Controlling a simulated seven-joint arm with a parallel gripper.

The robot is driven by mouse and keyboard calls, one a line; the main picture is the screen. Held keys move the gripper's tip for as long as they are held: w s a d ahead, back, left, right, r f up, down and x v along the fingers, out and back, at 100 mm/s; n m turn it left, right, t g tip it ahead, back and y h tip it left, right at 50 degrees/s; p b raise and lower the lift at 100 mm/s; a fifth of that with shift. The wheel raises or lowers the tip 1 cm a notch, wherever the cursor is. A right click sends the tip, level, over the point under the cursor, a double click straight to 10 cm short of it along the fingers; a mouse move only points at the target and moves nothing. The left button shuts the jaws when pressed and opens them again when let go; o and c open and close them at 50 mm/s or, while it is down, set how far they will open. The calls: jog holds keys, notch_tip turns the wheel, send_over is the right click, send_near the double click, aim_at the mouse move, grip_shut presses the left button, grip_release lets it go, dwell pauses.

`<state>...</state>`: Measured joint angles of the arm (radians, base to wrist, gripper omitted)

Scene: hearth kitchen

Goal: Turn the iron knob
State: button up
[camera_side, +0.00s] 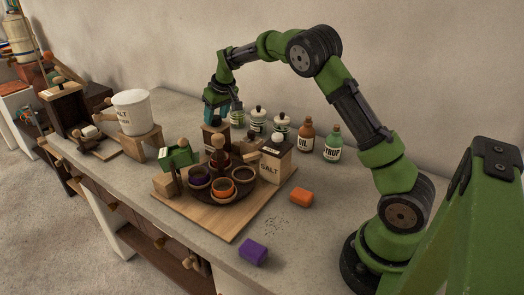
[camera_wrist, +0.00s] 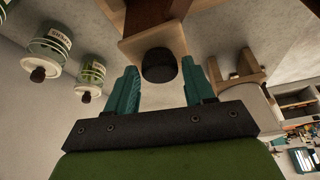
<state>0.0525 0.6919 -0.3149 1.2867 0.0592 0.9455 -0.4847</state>
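The iron knob (camera_wrist: 158,66) is a dark, round, short cylinder in the wrist view, on the face of a wooden block (camera_wrist: 150,42). My gripper (camera_wrist: 160,70) is open, with one teal finger on each side of the knob. A gap shows between the knob and each finger, so neither appears to touch it. How deep the knob sits between the fingertips is hard to tell. In the side view my gripper (camera_side: 216,112) points down just above a wooden box behind the round tray; the knob is hidden there.
Lidded jars (camera_side: 257,118) stand close to the right of my gripper, with an oil bottle (camera_side: 306,137) and a syrup bottle (camera_side: 333,145) beyond. A salt box (camera_side: 275,162) and a dark round tray (camera_side: 236,205) with bowls stand in front. A white bucket (camera_side: 131,112) sits at left.

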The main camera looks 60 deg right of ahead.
jog(key=c, duration=0.7)
jog(key=shift+a+m, duration=0.1)
jog(key=shift+m, duration=0.2)
jog(key=m+h, duration=0.1)
jog(key=m, duration=0.2)
jog(key=shift+w+a+m+g+h, duration=0.1)
jog(key=shift+a+m+g+h, duration=0.1)
jog(key=shift+m+g+h, duration=0.2)
jog(key=m+g+h, duration=0.1)
jog(key=m, duration=0.3)
jog(key=shift+w+a, duration=0.1)
jog(key=m+g, duration=0.1)
jog(key=m, duration=0.4)
jog(key=shift+w+g+h, duration=0.2)
jog(key=shift+g+h, duration=0.2)
jog(key=shift+w+m+g, duration=0.2)
jog(key=shift+m+g, duration=0.7)
jog(key=shift+m, duration=1.3)
